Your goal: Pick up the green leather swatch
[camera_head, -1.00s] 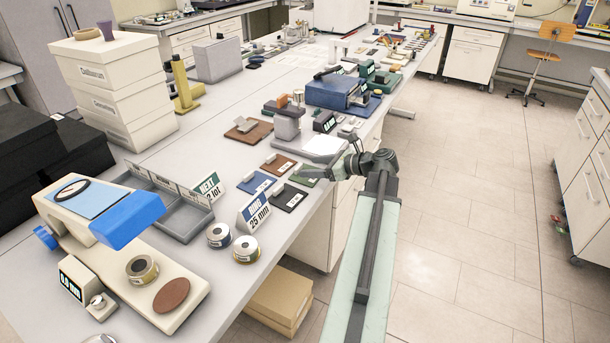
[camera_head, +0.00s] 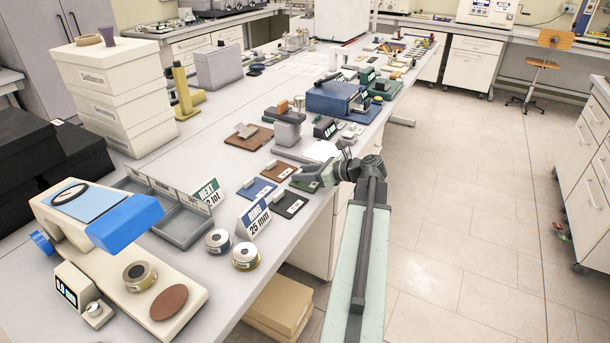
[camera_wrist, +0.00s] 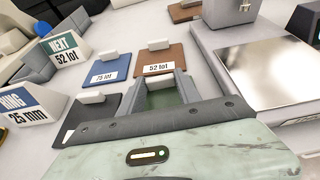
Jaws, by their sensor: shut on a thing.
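The green leather swatch (camera_head: 304,184) lies at the right edge of the bench, partly hidden by my arm in the head view. In the wrist view its dark green surface (camera_wrist: 162,98) shows between the fingers of my gripper (camera_wrist: 162,82). In the head view my gripper (camera_head: 318,176) is over the swatch. I cannot tell whether the swatch is clear of the bench.
Beside it lie a blue swatch (camera_wrist: 109,71), a brown swatch (camera_wrist: 160,57) and a black swatch (camera_wrist: 85,112), each with a grey tab. A device with a shiny plate (camera_wrist: 262,75) stands close on the right. Two label signs (camera_head: 253,219) stand to the left.

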